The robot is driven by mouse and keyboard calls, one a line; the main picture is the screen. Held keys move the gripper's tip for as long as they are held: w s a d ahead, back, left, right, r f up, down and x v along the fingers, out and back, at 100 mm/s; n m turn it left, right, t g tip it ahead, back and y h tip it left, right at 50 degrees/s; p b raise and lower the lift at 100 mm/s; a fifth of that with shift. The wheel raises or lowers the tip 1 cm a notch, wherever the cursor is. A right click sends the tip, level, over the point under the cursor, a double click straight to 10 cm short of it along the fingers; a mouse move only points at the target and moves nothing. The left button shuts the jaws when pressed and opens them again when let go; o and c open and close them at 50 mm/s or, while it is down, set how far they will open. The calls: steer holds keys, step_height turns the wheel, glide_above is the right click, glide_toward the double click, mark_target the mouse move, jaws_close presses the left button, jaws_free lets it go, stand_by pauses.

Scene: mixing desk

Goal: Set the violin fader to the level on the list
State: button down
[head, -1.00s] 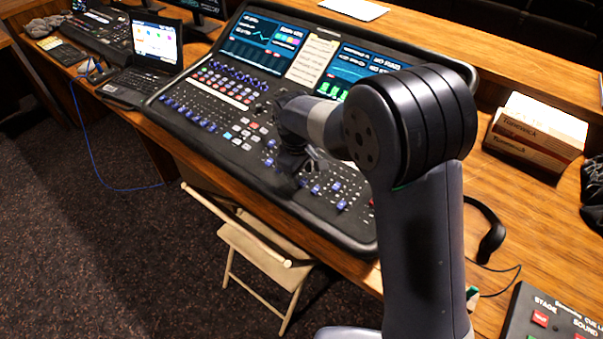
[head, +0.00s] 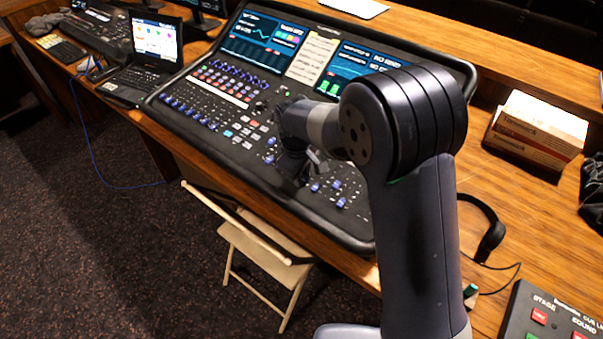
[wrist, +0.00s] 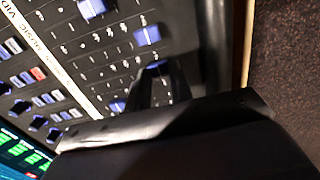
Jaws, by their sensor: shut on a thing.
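The mixing console (head: 222,148) has rows of blue fader caps along its near side. A pale paper list (head: 312,57) lies between its screens; its writing is too small to read. My gripper (head: 300,178) is down at the fader area, right of the console's middle. In the wrist view my gripper (wrist: 160,82) is shut on a blue fader cap (wrist: 157,65), partly hidden between the dark fingers. I cannot read which channel this fader belongs to. Another blue cap (wrist: 147,35) stands close beside it, and one more (wrist: 118,105) is on the other side.
A laptop (head: 150,62) stands left of the console. Headphones (head: 490,238), a stack of boxes (head: 535,132) and a cue panel with coloured buttons (head: 545,318) are to the right. A folding chair (head: 265,262) stands in front of the desk.

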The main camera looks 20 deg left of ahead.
steer(key=w, duration=0.1)
steer(key=w+d, duration=0.1)
steer(key=w, duration=0.1)
steer(key=w+d, duration=0.1)
steer(key=w, duration=0.1)
steer(key=shift+w+r, duration=0.1)
steer(key=shift+r, duration=0.25)
steer(key=c, duration=1.2)
jaws_free()
steer(key=shift+c, duration=0.2)
step_height(320, 180, up, 11)
steer(key=s+b, duration=0.1)
steer(key=shift+a+f, duration=0.15)
steer(key=shift+a, duration=0.05)
steer(key=shift+f, duration=0.1)
